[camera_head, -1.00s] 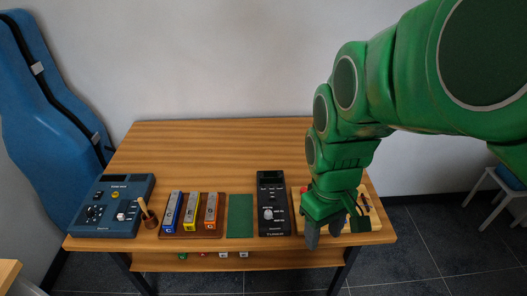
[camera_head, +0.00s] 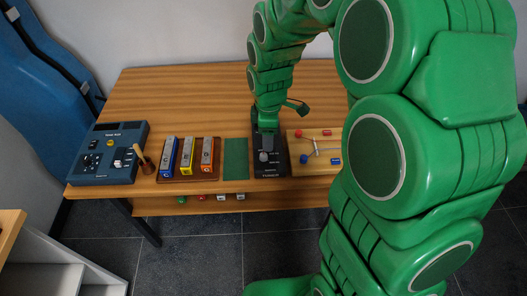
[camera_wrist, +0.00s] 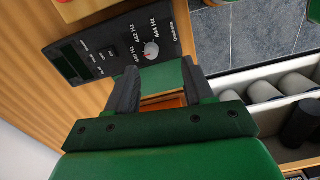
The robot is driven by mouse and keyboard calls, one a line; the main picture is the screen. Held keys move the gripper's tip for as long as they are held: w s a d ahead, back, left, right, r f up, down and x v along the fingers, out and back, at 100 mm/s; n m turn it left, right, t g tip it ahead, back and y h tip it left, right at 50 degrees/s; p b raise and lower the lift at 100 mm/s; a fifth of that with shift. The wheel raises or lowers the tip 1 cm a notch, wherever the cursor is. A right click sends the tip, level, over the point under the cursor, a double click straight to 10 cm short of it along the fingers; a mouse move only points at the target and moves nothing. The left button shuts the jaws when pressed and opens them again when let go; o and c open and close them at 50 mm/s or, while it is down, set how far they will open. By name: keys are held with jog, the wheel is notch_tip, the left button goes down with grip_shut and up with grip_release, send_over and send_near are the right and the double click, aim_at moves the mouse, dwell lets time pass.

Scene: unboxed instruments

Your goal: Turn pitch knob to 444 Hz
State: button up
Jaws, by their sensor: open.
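The black tuner box (camera_head: 271,171) stands near the front edge of the table. Its round pale grey pitch knob (camera_head: 264,156) sits just below my gripper (camera_head: 267,138) in the head view. In the wrist view the tuner's face (camera_wrist: 84,72) carries Hz labels, the last reading 444 Hz, beside the knob (camera_wrist: 151,50). The setting the knob points at is too small to tell. My gripper (camera_wrist: 161,68) is open and empty. The knob lies just beyond the fingertips, not visibly between them. My arm hides the tuner's upper part in the head view.
A green mat (camera_head: 235,160) lies left of the tuner, then a wooden tray (camera_head: 199,178) with blue, yellow and orange bars. A blue console (camera_head: 108,154) stands at the far left. A wooden board (camera_head: 312,165) with red and blue parts is close on the right.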

aim_at(263, 155)
jog(key=shift+w+a+f+n, duration=0.3)
jog(key=shift+w+f+n, duration=0.05)
jog(key=shift+w+f, duration=0.2)
jog(key=shift+w+a+f+n, duration=0.3)
jog(key=shift+w+f+n, duration=0.1)
jog(key=shift+f, duration=3.9)
grip_shut()
